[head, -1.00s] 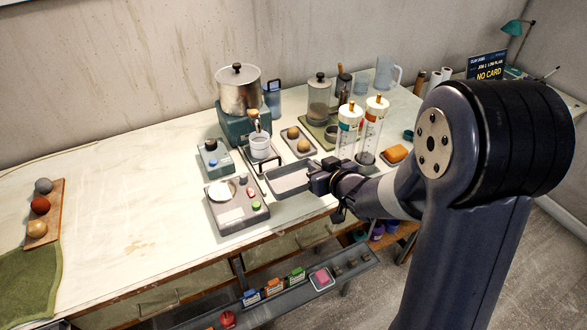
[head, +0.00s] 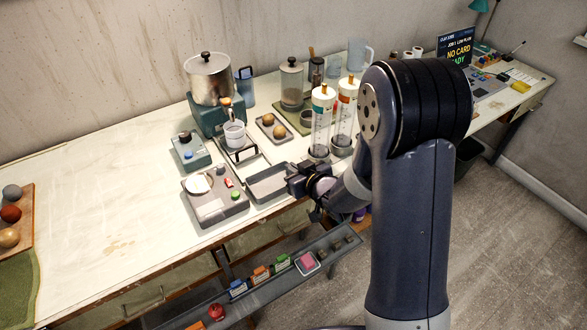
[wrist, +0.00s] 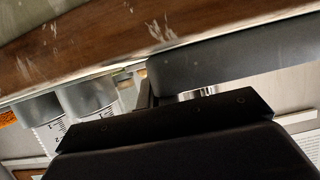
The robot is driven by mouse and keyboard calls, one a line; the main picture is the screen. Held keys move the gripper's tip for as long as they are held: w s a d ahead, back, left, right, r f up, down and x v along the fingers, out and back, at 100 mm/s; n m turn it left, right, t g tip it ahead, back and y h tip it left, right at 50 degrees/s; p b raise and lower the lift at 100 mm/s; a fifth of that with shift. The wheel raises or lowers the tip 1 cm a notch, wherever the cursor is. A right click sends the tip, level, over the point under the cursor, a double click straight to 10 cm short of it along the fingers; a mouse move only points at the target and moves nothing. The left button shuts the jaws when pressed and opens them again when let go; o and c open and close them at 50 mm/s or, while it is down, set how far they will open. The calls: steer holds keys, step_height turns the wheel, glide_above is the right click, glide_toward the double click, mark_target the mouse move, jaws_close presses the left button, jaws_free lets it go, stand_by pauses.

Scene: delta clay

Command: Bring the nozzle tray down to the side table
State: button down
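A shallow grey rectangular tray (head: 266,192), which fits the nozzle tray, is at the front edge of the workbench, right of the grey console. Its inside looks empty from here. My gripper (head: 294,182) is at the tray's right end and appears shut on its rim; the fingertips are mostly hidden. In the wrist view a dark grey wall (wrist: 235,62), likely the tray's side, lies just beyond my gripper, near the bench's wooden edge. I cannot single out a side table with certainty; a low grey shelf (head: 262,290) runs below the bench front.
The grey console (head: 214,208) stands close left of the tray. Two clear tubes with white caps (head: 322,120) stand behind my gripper. The bench's left middle is clear.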

steer(key=c, duration=1.7)
jaws_free()
steer(key=shift+r, duration=0.1)
